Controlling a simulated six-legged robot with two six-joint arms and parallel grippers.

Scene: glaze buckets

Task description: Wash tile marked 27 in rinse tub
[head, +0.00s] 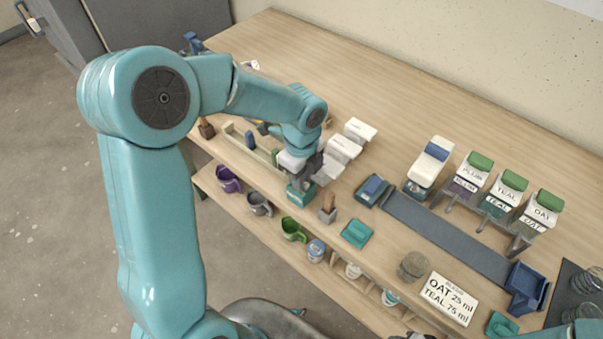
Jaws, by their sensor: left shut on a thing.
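My left gripper (302,174) reaches down over the front part of the table, beside the white blocks. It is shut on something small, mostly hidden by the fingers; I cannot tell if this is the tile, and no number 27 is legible. A teal container (300,194) with a pale label is directly below the fingers; whether it is the rinse tub I cannot tell.
White blocks (345,149) stand just right of the gripper. Labelled dispensers (472,175) with green tops stand along a dark rail (445,235). A recipe card (447,298) lies in front. Cups (292,230) line a lower shelf. The back of the table is clear.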

